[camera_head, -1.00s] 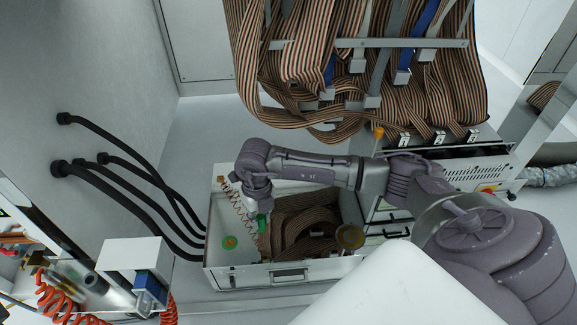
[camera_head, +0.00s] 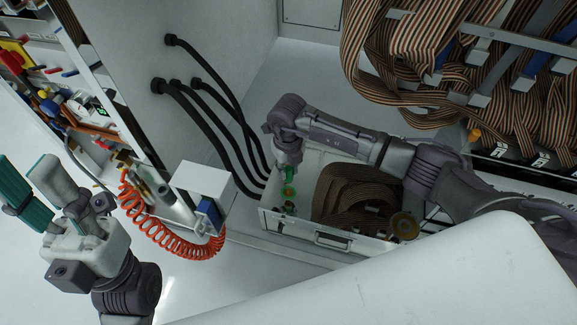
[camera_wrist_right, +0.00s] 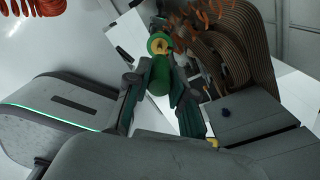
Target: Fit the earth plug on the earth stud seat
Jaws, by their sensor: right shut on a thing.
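The green earth plug (camera_wrist_right: 160,76) is between the fingers of my right gripper (camera_wrist_right: 160,103), which is shut on it. In the head view my right gripper (camera_head: 288,166) points down into the left end of the open drawer. The seat, a green disc with a yellow middle (camera_head: 289,191), shows just below the gripper there. In the right wrist view a green and yellow ring (camera_wrist_right: 160,44) shows just beyond the plug; whether they touch I cannot tell. My left gripper (camera_head: 30,170) is at the lower left, empty, its teal fingers apart.
A white box (camera_head: 203,180) and an orange coiled hose (camera_head: 165,235) stand further left.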

